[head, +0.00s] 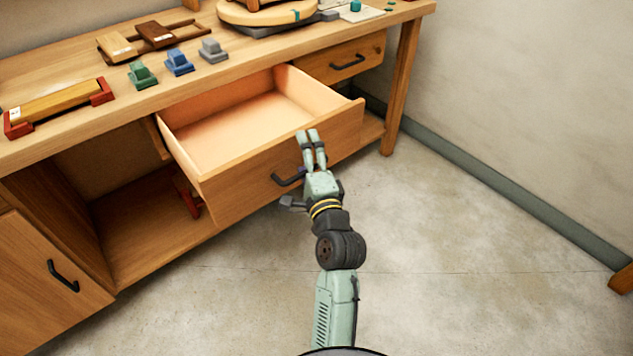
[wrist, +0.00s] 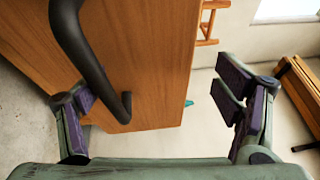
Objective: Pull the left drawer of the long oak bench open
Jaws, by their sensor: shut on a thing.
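The left drawer (head: 235,170) of the long oak bench (head: 45,152) stands far out, and its empty, pale inside shows. Its dark bar handle (head: 287,179) is on the drawer front, partly hidden behind my gripper. In the wrist view the handle (wrist: 88,60) runs close beside the left finger of my gripper (wrist: 158,108). The finger contact on the handle is not clear there.
The right drawer (head: 340,62) is shut. A cupboard door (head: 50,285) with a dark handle is at the lower left. Coloured blocks (head: 178,62) and a red-ended wooden piece (head: 58,107) sit on the bench top. The floor (head: 460,270) to the right is clear.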

